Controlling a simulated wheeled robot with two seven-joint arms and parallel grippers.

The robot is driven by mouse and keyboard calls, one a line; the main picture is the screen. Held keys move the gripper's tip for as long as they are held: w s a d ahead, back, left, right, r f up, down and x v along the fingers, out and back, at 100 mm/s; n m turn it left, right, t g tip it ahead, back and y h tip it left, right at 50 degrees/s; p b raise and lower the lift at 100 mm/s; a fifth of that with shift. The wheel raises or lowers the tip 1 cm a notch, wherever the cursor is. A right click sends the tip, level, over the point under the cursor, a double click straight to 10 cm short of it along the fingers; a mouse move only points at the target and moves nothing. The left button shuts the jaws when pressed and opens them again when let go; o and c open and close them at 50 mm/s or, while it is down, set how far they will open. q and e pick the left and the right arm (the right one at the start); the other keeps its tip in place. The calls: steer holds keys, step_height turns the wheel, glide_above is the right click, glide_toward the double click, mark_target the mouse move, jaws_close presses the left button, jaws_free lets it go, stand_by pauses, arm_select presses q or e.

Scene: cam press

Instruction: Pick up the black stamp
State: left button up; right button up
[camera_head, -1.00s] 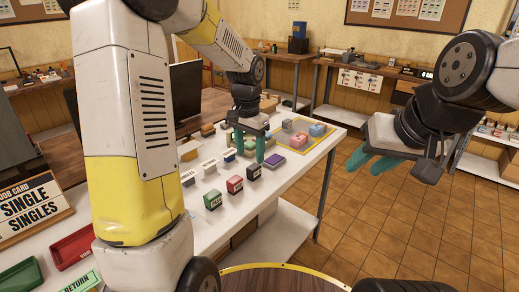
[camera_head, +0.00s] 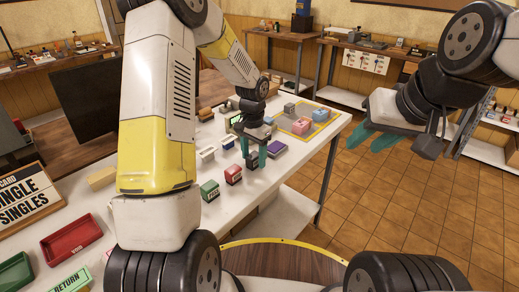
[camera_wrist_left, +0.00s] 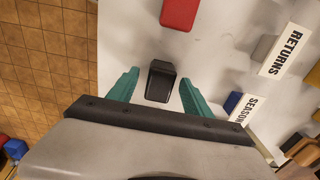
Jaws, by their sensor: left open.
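The black stamp (camera_wrist_left: 159,82) stands on the white table between the two teal fingers of my left gripper (camera_wrist_left: 160,90) in the left wrist view. A gap shows on each side of it, so the fingers are around it but apart from it. In the head view the stamp (camera_head: 252,162) is partly hidden by the fingers of my left gripper (camera_head: 254,154), which is open and low over the table. My right gripper (camera_head: 372,141) is empty, held out to the right over the floor, with its teal fingers apart.
A red stamp (camera_head: 233,174) and a green stamp (camera_head: 210,190) stand in a row near the black one. A purple-topped box (camera_head: 277,149) lies close on the other side. Label signs, including RETURNS (camera_wrist_left: 284,50), stand behind. The yellow-edged mat (camera_head: 322,127) holds several coloured blocks.

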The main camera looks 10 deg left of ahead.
mark_target(254, 156)
arm_select(q)
jaws_close()
stand_by(0.4)
steer(key=shift+r, duration=0.45)
steer(key=r, duration=0.1)
steer(key=s+r, duration=0.1)
steer(key=shift+d+r, duration=0.1)
steer(key=shift+r, duration=0.25)
steer(key=s+d+r, duration=0.1)
steer(key=s+d, duration=0.1)
steer(key=s, duration=1.3)
steer(key=shift+r, duration=0.15)
